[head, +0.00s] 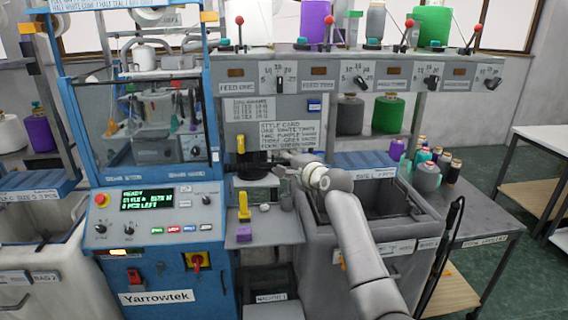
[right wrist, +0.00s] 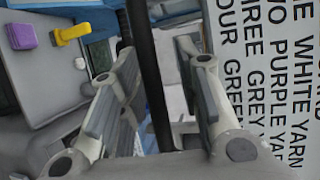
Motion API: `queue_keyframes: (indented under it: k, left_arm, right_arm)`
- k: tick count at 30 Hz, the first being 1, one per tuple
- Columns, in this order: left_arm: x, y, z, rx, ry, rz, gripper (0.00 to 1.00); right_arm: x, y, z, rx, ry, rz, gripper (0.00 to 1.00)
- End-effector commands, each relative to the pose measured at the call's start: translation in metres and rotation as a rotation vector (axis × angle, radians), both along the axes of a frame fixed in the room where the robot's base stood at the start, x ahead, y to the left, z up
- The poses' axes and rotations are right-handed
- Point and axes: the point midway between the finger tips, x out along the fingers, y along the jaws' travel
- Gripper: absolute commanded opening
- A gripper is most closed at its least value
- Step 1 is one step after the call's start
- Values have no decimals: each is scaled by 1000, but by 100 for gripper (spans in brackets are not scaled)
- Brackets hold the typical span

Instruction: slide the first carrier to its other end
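I cannot make out which part is the first carrier. Small dark and coloured parts (head: 150,112) show behind the clear window of the blue knitting machine (head: 215,225), too small to tell apart. My right gripper (head: 284,172) is in front of the grey panel, right of the machine, below the style card (head: 283,133). In the right wrist view its two fingers (right wrist: 155,75) are apart, with nothing clearly gripped. A black upright bar (right wrist: 148,70) shows in the gap between them; I cannot tell how far beyond it is. My left gripper is not in view.
A small shelf (head: 275,231) holds a yellow part (head: 244,207) and a purple block (head: 244,235). A grey bin (head: 400,225) stands below my right arm. A side table (head: 478,214) holds cones and spools. Feed knobs line the grey beam (head: 320,75) above.

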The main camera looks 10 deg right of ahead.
Motion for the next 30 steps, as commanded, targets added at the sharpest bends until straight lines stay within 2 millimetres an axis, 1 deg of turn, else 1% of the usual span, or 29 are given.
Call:
queue_keyframes:
  k: [1,7,11,17,30]
  left_arm:
    - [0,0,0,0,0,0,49]
    - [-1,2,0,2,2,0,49]
    - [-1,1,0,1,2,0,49]
    - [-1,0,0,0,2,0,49]
    - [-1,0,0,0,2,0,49]
  right_arm:
    - [0,0,4,1,-7,-1,35]
    - [-1,-1,3,0,-5,-1,35]
    - [-7,-4,4,0,-6,0,35]
    - [-28,-12,6,-1,-4,-1,35]
    - [-84,-36,16,-1,0,-1,35]
